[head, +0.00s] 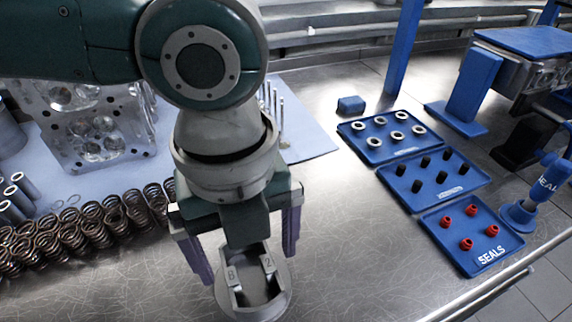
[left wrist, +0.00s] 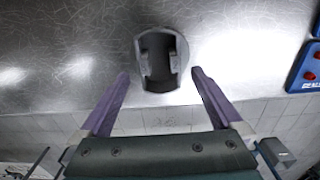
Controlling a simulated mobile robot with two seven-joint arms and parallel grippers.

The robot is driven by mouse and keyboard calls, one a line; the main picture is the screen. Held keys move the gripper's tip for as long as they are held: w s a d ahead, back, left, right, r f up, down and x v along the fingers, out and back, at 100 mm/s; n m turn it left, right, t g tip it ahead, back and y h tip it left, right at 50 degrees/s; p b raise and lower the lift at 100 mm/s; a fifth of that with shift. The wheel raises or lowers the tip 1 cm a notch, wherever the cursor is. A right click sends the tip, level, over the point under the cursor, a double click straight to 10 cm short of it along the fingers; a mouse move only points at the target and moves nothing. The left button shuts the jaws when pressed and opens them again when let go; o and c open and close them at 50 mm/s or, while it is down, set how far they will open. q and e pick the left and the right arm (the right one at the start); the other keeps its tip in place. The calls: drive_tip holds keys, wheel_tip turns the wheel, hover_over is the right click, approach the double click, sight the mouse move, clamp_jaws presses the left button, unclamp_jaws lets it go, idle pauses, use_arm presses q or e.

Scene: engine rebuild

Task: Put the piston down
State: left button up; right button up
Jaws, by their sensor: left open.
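The piston (head: 255,300) is a grey metal cylinder with a hollow, slotted inside, standing on the bare metal bench at the bottom middle of the head view. It also shows in the left wrist view (left wrist: 162,85), just beyond the fingertips. My left gripper (head: 240,250) is open, its purple fingers apart on either side of the piston in the head view. In the left wrist view the left gripper (left wrist: 160,78) holds nothing, and gaps show between the fingers and the piston. My right gripper is not in view.
Blue trays with pale rings (head: 343,128), black parts (head: 383,170) and red seals (head: 432,232) lie to the right. Several coil springs (head: 75,235) and a cylinder head (head: 90,130) are left. Bare bench (head: 340,230) lies between. The front edge is near.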

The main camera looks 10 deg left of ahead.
sight(253, 281)
use_arm(q)
wheel_tip(253, 281, down, 5)
drive_tip(key=shift+w+a+r, duration=0.1)
drive_tip(key=shift+w+a, duration=0.05)
clamp_jaws()
idle(0.9)
